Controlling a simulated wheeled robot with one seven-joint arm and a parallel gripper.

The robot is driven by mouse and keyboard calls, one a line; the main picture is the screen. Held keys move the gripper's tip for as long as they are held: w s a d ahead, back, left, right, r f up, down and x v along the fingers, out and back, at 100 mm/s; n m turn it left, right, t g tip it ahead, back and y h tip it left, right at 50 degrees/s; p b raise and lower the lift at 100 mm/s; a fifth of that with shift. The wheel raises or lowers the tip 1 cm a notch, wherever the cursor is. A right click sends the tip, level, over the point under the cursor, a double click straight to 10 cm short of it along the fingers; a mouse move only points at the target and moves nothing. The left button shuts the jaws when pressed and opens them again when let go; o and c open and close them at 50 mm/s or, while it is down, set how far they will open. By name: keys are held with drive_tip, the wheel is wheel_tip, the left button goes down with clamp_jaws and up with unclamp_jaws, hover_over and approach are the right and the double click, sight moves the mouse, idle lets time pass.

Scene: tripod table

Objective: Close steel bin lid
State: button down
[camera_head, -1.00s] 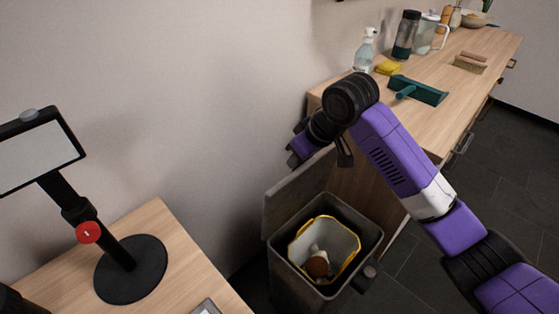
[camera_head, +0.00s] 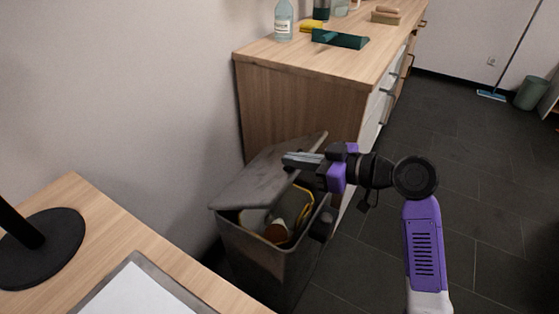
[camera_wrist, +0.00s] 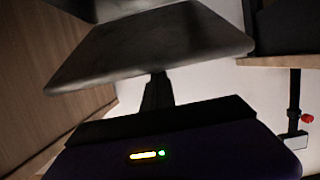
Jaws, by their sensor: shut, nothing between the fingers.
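The steel bin (camera_head: 270,262) stands on the floor between the two wooden units, with a yellow-rimmed liner and some rubbish showing inside. Its grey lid (camera_head: 262,178) is partly lowered and tilted over the opening, with a gap on the near right side. My gripper (camera_head: 287,160) is shut and empty, its fingers at the upper right part of the lid; they look to be at or against it, but exact contact is hard to tell. In the wrist view the lid (camera_wrist: 150,45) fills the top middle, beyond the dark finger.
A wooden table (camera_head: 110,225) with a tablet (camera_head: 140,290) is at front left.

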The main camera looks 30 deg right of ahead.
drive_tip(key=s+d+f+t+b, duration=0.1)
drive_tip(key=s+d+f+b, duration=0.15)
drive_tip(key=f+b, duration=0.35)
drive_tip(key=b, duration=0.4)
hover_over(315, 223)
drive_tip(key=shift+y, duration=0.3)
drive_tip(key=f, duration=0.6)
drive_tip(key=shift+w+a+f, duration=0.15)
drive_tip(key=shift+a+f, duration=0.05)
drive_tip(key=shift+f, duration=0.05)
drive_tip(key=shift+s+d+f+b, duration=0.15)
drive_tip(key=shift+f+b, duration=0.2)
drive_tip(key=shift+f, duration=0.35)
drive_tip(key=shift+s+f+b, duration=0.1)
drive_tip(key=shift+f+b, duration=0.2)
drive_tip(key=shift+f, duration=0.4)
drive_tip(key=r+p+v, duration=0.1)
drive_tip(key=p+v, duration=0.1)
drive_tip(key=v, duration=0.6)
drive_tip(key=shift+w+r+p, duration=0.15)
drive_tip(key=shift+r+p, duration=0.2)
drive_tip(key=shift+r, duration=0.05)
